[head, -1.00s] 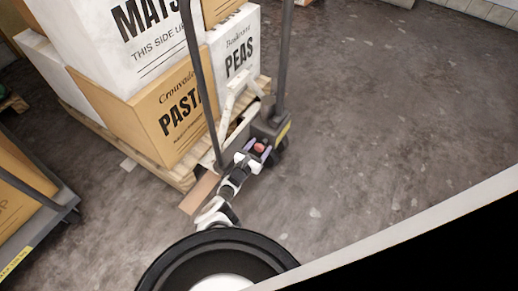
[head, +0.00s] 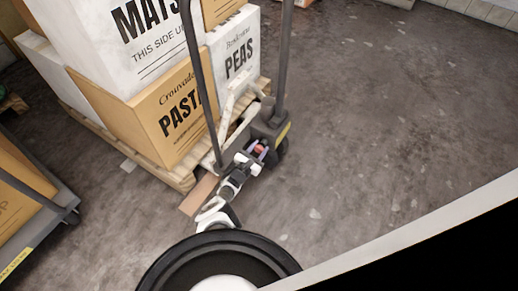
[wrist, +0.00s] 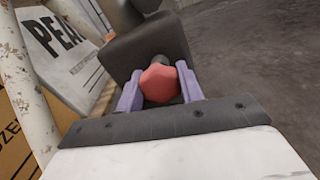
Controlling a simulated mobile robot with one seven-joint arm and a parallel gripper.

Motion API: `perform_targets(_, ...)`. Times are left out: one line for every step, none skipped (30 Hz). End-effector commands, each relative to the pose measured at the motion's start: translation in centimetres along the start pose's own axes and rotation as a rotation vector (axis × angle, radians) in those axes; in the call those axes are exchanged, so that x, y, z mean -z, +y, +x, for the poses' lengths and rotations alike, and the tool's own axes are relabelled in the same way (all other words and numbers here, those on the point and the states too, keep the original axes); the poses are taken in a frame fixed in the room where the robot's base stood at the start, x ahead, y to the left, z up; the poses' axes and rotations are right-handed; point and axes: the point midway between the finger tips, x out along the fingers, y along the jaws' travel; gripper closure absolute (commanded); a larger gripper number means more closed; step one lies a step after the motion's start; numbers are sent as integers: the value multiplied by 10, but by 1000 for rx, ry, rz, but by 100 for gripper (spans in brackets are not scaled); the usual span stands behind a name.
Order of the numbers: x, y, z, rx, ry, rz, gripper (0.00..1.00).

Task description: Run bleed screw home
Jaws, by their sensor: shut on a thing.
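The bleed screw (wrist: 159,83) has a red, six-sided head in front of a dark round stem. It sits on the dark grey block of the pallet truck (wrist: 150,42). In the head view it is a small red spot (head: 259,149) low on the truck (head: 268,126). My gripper (wrist: 161,90) has one purple finger on each side of the red head and is shut on it. My gripper also shows at the screw in the head view (head: 256,150). The screw's thread and seat are hidden, so its depth cannot be told.
A wooden pallet (head: 181,176) with stacked cartons, including a PASTA box (head: 150,125) and a PEAS box (head: 238,50), stands left of the truck. A cart (head: 62,205) is at far left. The floor (head: 400,110) on the right is clear.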

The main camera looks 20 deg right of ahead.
Motion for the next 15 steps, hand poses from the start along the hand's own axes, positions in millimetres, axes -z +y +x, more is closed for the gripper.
perform_targets(1, 0, 0, 1, 3, 39, 86)
perform_targets(1, 0, 0, 2, 3, 65, 86)
perform_targets(1, -1, 0, 2, 3, 101, 86)
perform_targets(1, 0, 0, 2, 2, 128, 86)
perform_targets(0, -1, 0, 2, 2, 157, 86)
perform_targets(0, 0, 0, 2, 2, 194, 86)
perform_targets(0, 0, 0, 2, 1, 224, 86)
perform_targets(0, 0, 0, 2, 1, 253, 86)
perform_targets(0, 0, -1, 2, 2, 290, 86)
perform_targets(1, 0, -1, 2, 2, 319, 86)
perform_targets(1, 0, -1, 1, 2, 347, 86)
perform_targets(1, 0, -1, 2, 2, 385, 86)
perform_targets(1, 0, -1, 2, 2, 413, 86)
perform_targets(1, 0, 0, 1, 2, 441, 86)
perform_targets(1, 0, 0, 2, 2, 480, 86)
